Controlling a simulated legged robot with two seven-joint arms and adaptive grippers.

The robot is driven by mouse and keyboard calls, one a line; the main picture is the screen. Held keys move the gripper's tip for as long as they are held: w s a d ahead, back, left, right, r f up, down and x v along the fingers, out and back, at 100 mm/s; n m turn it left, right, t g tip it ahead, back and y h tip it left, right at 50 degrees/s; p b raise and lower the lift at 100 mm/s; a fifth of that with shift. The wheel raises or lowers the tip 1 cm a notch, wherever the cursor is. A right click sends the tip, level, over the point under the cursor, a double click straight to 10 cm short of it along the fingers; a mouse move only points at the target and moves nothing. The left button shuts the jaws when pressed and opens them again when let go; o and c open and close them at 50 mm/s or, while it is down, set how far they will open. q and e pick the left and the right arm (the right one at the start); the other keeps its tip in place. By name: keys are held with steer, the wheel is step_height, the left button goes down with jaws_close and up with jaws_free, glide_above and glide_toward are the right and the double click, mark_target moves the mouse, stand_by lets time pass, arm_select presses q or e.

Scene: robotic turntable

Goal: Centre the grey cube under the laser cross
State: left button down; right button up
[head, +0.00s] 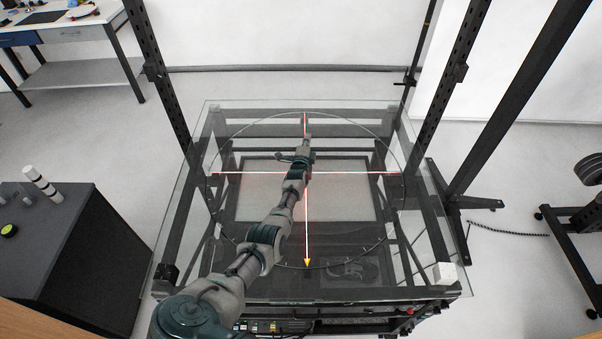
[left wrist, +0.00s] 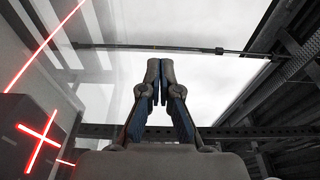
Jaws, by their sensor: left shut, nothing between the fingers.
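The red laser cross (head: 350,173) lies over the glass turntable, whose round rim (head: 406,186) is in the head view. My left arm covers the centre of the cross. My left gripper (head: 308,137) is beyond the centre, toward the far rim. In the left wrist view its fingers (left wrist: 160,82) are shut together with nothing between them. A dark grey block, probably the grey cube (left wrist: 18,122), is cut off at the left of that view. A red cross falls on it. I cannot make out the cube in the head view. My right gripper is not in view.
Black uprights (head: 165,95) frame the glass table (head: 190,215). A dark cabinet (head: 75,255) is at left. The right half of the glass is mostly clear.

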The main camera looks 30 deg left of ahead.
arm_select(q)
steer(key=p+v, duration=0.1)
steer(key=v, duration=0.1)
steer(key=p+v, duration=0.2)
steer(key=d+r+p+v, duration=0.1)
steer(key=p+v, duration=0.1)
steer(key=v, duration=0.1)
steer(key=shift+w, duration=0.15)
steer(key=p+v, duration=0.4)
steer(key=v, duration=0.2)
step_height(320, 180, down, 11)
steer(key=b, duration=0.4)
steer(key=shift+a+r, duration=0.15)
steer(key=shift+r, duration=0.1)
steer(key=shift+f+b, duration=0.4)
steer(key=shift+r, duration=0.3)
steer(key=shift+w, duration=0.25)
steer(key=shift+a+f, duration=0.1)
steer(key=shift+a, duration=0.15)
